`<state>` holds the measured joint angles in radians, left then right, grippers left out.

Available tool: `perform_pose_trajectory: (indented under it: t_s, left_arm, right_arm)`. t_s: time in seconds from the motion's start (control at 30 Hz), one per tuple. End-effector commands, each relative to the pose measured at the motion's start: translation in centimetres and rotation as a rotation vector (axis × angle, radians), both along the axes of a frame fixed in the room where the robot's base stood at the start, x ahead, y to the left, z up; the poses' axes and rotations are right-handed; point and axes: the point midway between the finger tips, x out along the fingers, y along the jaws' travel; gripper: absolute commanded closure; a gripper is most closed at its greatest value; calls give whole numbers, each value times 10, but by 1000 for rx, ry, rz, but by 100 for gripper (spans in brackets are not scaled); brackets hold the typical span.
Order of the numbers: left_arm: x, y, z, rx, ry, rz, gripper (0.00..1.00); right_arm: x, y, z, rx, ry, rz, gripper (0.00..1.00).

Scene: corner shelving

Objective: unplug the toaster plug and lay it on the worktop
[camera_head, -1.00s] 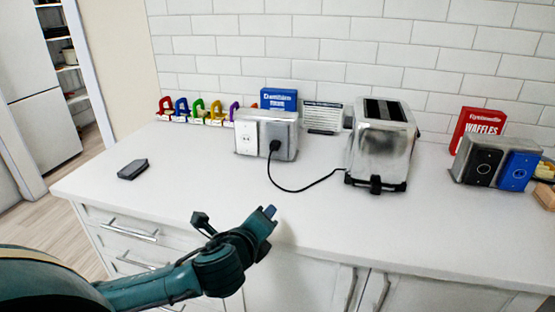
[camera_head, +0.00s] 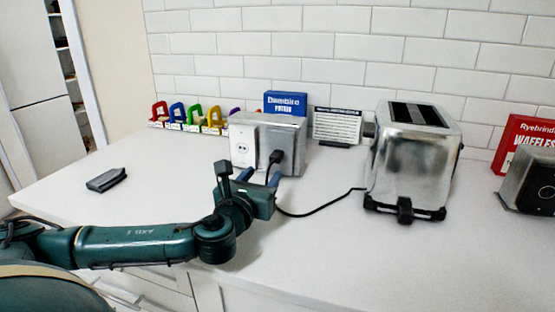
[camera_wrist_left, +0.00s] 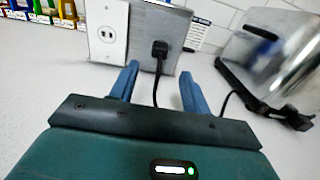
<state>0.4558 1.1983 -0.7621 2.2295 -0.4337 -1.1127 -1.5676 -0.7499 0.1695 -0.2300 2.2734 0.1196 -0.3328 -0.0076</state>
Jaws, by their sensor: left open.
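The black toaster plug (camera_head: 276,157) sits in the right part of the front of a metal outlet box (camera_head: 292,134). Its black cord (camera_head: 325,207) runs along the worktop (camera_head: 330,245) to the chrome toaster (camera_head: 412,160). My left gripper (camera_head: 259,177) is open and empty, just in front of the box. In the left wrist view the plug (camera_wrist_left: 159,48) lies ahead, beyond and between the two blue fingertips (camera_wrist_left: 158,78), with the cord passing down between the fingers. The fingers are apart from the plug. My right gripper is not in view.
A white socket plate (camera_head: 242,146) is on the box's left part. Colored padlocks (camera_head: 196,115), a blue box (camera_head: 286,103) and a sign card (camera_head: 337,124) stand behind. A dark flat object (camera_head: 106,180) lies at left. A red waffle box (camera_head: 525,138) is at right. The front worktop is clear.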

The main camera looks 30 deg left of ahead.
Motion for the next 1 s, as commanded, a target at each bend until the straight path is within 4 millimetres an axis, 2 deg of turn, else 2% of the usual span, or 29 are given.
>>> perform_pose_trajectory:
  t_s: [0.27,0.6,0.7,1.0]
  left_arm:
    - [7,2,-1,-3,-1,2,53]
    - [52,12,-1,-5,-2,3,53]
    - [64,15,3,-4,0,2,53]
    - [86,20,0,-4,0,1,53]
  right_arm:
    - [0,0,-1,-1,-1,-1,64]
    - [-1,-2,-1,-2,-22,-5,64]
    - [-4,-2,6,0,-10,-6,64]
    - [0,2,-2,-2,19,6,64]
